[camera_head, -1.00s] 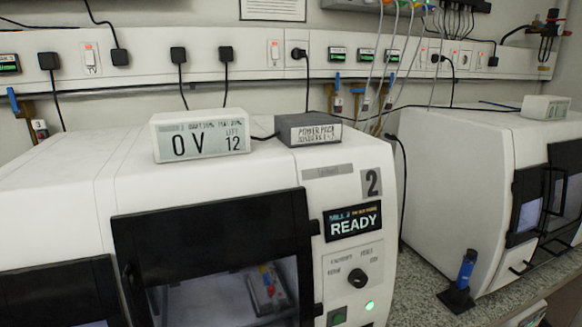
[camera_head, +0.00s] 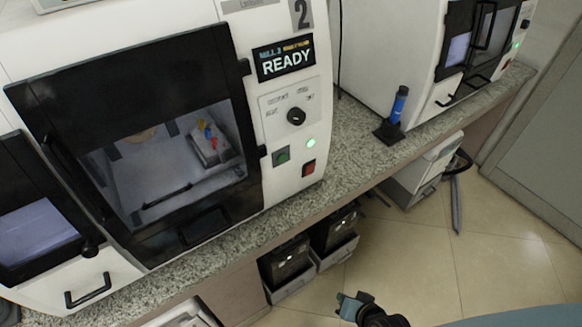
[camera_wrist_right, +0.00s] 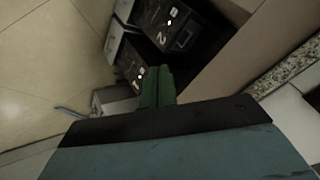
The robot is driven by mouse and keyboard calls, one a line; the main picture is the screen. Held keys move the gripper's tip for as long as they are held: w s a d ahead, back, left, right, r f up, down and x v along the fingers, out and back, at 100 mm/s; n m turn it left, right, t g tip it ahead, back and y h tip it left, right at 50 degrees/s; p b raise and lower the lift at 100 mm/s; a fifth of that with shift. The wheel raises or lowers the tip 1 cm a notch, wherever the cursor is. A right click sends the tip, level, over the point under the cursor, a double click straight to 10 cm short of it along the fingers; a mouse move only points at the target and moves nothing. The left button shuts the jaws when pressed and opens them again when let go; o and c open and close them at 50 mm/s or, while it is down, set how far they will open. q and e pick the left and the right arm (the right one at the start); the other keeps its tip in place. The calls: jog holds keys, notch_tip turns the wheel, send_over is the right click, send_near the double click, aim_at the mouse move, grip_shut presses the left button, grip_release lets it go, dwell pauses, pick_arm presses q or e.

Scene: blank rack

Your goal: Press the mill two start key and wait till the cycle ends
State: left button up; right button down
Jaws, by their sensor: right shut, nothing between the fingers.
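Mill two (camera_head: 290,190) is a white machine on a granite bench, marked with a large 2. Its display (camera_head: 283,58) reads READY. Below are a dark selector knob (camera_head: 296,116), a lit green lamp (camera_head: 311,143), a green key (camera_head: 281,156) and a red key (camera_head: 308,168). The dark-framed door (camera_head: 140,140) is closed; a fixture with red and blue parts shows through its window. My right gripper (camera_head: 350,306) is low in front of the bench, well below and apart from the keys. It is shut and empty; its green fingers show in the right wrist view (camera_wrist_right: 157,88). My left gripper is not in view.
A blue cylinder on a black stand (camera_head: 397,107) is on the granite bench (camera_head: 345,150) right of mill two. Another white mill (camera_head: 405,50) stands further right. Black units (camera_head: 287,264) sit under the bench. The tiled floor (camera_head: 430,270) is mostly clear.

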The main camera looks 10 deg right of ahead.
aim_at(284, 159)
jog(key=w+a+r+m+t+y, duration=0.1)
jog(key=w+r+m+t, duration=0.1)
jog(key=r, duration=0.9)
jog(key=w+a+r+m+t+y+b, duration=0.1)
jog(key=w+a+r+m+t, duration=0.1)
jog(key=r, duration=0.9)
jog(key=w+a+r+m+t+y, duration=0.1)
jog(key=w+r+m+t+y, duration=0.1)
jog(key=r, duration=0.8)
jog(key=w+m+t, duration=0.1)
jog(key=w+m, duration=0.1)
jog(key=w, duration=0.1)
jog(key=shift+w+a+r+t+b, duration=0.15)
jog(key=shift+w+r+t+b, duration=0.15)
jog(key=shift+w+r+t, duration=0.1)
jog(key=x, duration=1.4)
jog(key=shift+w, duration=0.1)
